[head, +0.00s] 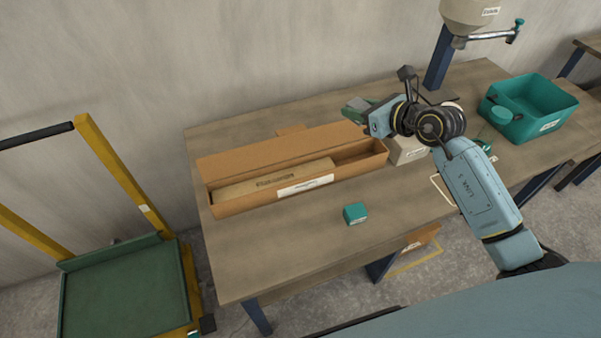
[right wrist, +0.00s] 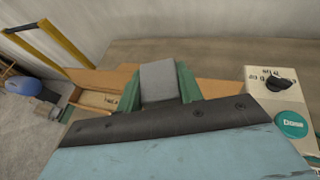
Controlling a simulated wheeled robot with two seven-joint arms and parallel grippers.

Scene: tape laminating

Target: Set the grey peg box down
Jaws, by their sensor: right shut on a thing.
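The grey peg box (right wrist: 158,82) is a plain grey block in the right wrist view. It sits between the two green fingers of my right gripper (right wrist: 160,92), which is shut on it. In the head view my right gripper (head: 357,106) is over the back part of the table, behind the right end of the long cardboard box. The peg box is mostly hidden there by the gripper and wrist. I cannot tell whether its underside touches the table. My left gripper is not in view.
An open cardboard box (head: 235,208) with a long package (head: 262,186) lies on the wooden table (head: 290,245). A teal block (head: 355,213) stands in front. A pale dosing device (right wrist: 268,88) is right of the gripper. A teal bin (head: 545,103) stands at the right.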

